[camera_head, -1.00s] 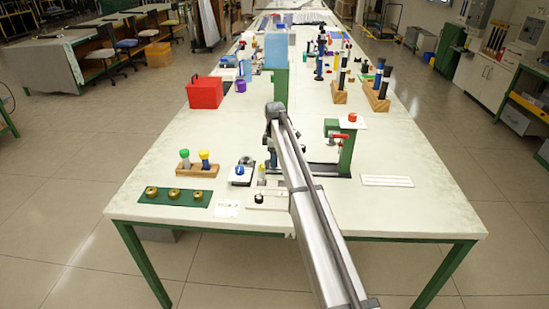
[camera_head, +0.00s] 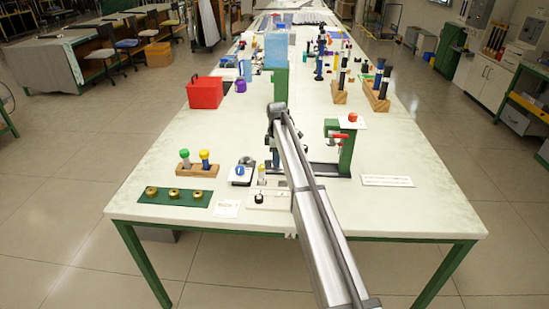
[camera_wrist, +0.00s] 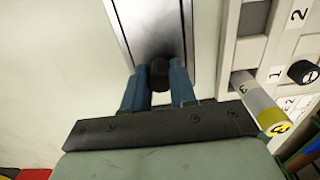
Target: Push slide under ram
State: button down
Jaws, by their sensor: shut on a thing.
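In the wrist view my gripper (camera_wrist: 158,88) has its two blue fingers closed around a small black knob (camera_wrist: 158,72). The knob stands at the end of a grey metal slide (camera_wrist: 150,25), which runs toward the top of that view. In the head view my arm hides most of the slide and gripper. The green press (camera_head: 346,152), with a red part on its front, stands to the right of my arm on a dark base (camera_head: 330,169). The ram's lower end and its gap to the slide cannot be made out.
A white numbered panel (camera_head: 266,201) with a black dial sits close to my gripper. A green plate with brass rings (camera_head: 175,196) and a wooden rod holder (camera_head: 197,171) lie left.

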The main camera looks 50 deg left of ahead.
jog(key=shift+w+d, duration=1.1)
jog(key=c, duration=0.9)
grip_release()
jog(key=shift+r, duration=0.1)
notch_tip(320, 180, up, 14)
jog(key=shift+f, duration=0.2)
